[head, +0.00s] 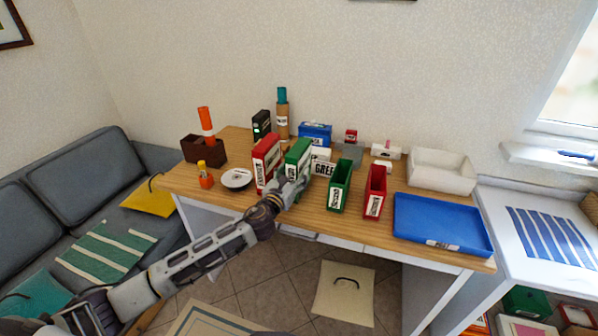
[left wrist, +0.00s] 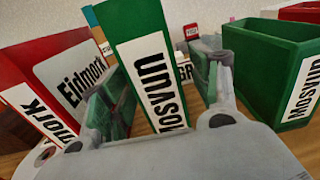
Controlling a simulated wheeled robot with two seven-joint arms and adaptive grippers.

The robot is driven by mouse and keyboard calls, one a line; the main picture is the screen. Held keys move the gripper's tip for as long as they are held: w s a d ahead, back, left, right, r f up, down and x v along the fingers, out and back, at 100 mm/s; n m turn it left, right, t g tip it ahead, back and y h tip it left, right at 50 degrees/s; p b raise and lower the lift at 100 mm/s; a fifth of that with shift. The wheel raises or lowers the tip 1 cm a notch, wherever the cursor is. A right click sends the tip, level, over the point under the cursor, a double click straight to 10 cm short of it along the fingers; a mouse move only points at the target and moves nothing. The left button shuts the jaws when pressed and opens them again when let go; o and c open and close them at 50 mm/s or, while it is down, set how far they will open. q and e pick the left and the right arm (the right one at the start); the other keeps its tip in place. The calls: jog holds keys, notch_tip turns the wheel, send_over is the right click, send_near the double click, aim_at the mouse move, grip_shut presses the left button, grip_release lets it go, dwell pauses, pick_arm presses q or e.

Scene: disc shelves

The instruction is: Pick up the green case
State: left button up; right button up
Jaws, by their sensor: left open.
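The green case (head: 298,152) stands upright on the wooden table, near its front edge. In the left wrist view the green case (left wrist: 136,28) shows a white label reading "Mosvun". My left gripper (head: 291,181) reaches it from the front. Its fingers (left wrist: 160,88) are open, one on each side of the case; I cannot tell whether they touch it. A green open-topped holder (head: 339,187), also labelled "Mosvun" in the left wrist view (left wrist: 270,65), stands to the right. My right gripper is not in view.
A red case (head: 265,158) labelled "Eidmark" stands close on the left. A red open-topped holder (head: 375,190) and a blue tray (head: 440,222) are to the right. A white plate (head: 236,179) lies left. A blue box (head: 315,134) is behind.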

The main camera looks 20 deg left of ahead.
pick_arm(q)
jog(key=shift+w, duration=0.1)
dwell(0.3)
jog(key=w, duration=0.5)
jog(key=shift+d+r, duration=0.2)
jog(key=shift+r, duration=0.15)
jog(key=shift+c, duration=0.2)
jog(key=shift+r, duration=0.1)
jog(key=c, duration=1.3)
jog(key=shift+o, duration=0.2)
